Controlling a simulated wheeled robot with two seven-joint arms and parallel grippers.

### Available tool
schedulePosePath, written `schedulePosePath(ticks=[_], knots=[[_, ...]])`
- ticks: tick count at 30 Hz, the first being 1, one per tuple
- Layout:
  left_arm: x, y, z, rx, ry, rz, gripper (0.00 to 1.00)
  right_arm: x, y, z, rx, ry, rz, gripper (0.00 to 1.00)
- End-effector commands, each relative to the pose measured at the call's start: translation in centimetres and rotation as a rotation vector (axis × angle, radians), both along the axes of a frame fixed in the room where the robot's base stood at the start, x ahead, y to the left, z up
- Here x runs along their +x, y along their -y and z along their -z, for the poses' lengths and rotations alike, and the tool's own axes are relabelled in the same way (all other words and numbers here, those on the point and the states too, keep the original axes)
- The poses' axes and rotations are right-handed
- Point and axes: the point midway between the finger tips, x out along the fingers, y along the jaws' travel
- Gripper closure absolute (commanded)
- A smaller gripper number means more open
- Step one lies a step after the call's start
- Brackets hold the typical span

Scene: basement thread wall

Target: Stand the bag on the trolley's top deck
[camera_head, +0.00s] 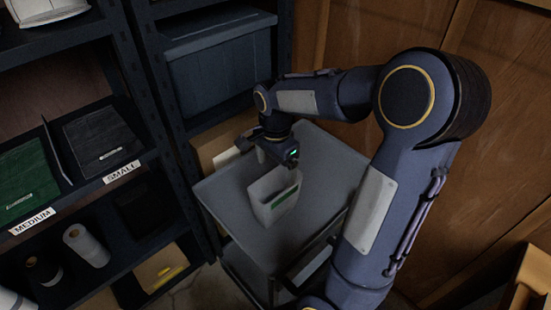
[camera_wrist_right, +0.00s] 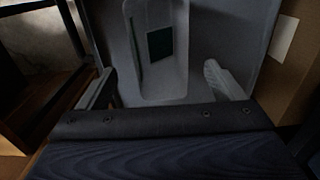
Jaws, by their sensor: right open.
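The bag (camera_head: 272,198) is pale grey with an open top and a green patch on its side. It stands upright on the grey top deck of the trolley (camera_head: 326,165). My right gripper (camera_head: 287,163) is open, just above and behind the bag's rim. In the right wrist view the bag (camera_wrist_right: 157,75) lies ahead between the two spread fingers (camera_wrist_right: 163,84), with a gap on each side. The deck (camera_wrist_right: 225,25) shows around it. The bag's far side and underside are hidden. My left gripper is not in view.
A dark shelf rack on the left holds a green folder (camera_head: 23,180), rolls (camera_head: 86,246) and labelled bays. A blue-grey bin (camera_head: 220,65) sits on the shelf behind the trolley. A cardboard box (camera_head: 222,143) is near the deck's back edge. Wooden wall panels stand at right.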

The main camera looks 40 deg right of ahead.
Motion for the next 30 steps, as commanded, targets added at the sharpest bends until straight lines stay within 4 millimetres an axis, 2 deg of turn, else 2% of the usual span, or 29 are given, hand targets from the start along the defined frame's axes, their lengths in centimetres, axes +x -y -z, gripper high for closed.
schedulePosePath(ticks=[3, 8, 11, 15, 21, 25, 30], knots=[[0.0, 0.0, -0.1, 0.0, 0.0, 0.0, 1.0, 0.1, 0.0, -1.5, 0.0, 0.002, -0.001, 0.12], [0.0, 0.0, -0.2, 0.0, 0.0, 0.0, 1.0, -0.7, -0.5, -2.6, 0.021, 0.023, -0.052, 0.12], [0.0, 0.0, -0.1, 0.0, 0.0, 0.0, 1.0, -2.6, -1.8, -3.7, 0.064, 0.087, -0.188, 0.12], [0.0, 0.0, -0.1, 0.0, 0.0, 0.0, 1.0, -6.8, -4.9, -5.4, 0.115, 0.245, -0.507, 0.12], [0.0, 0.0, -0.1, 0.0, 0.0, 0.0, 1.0, -12.4, -9.3, -5.9, 0.07, 0.485, -0.966, 0.12], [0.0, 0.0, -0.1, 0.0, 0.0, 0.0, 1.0, -14.6, -11.2, -5.4, 0.004, 0.584, -1.165, 0.12], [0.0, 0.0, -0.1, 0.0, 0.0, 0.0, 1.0, -15.7, -12.3, -5.0, -0.048, 0.637, -1.284, 0.12]])
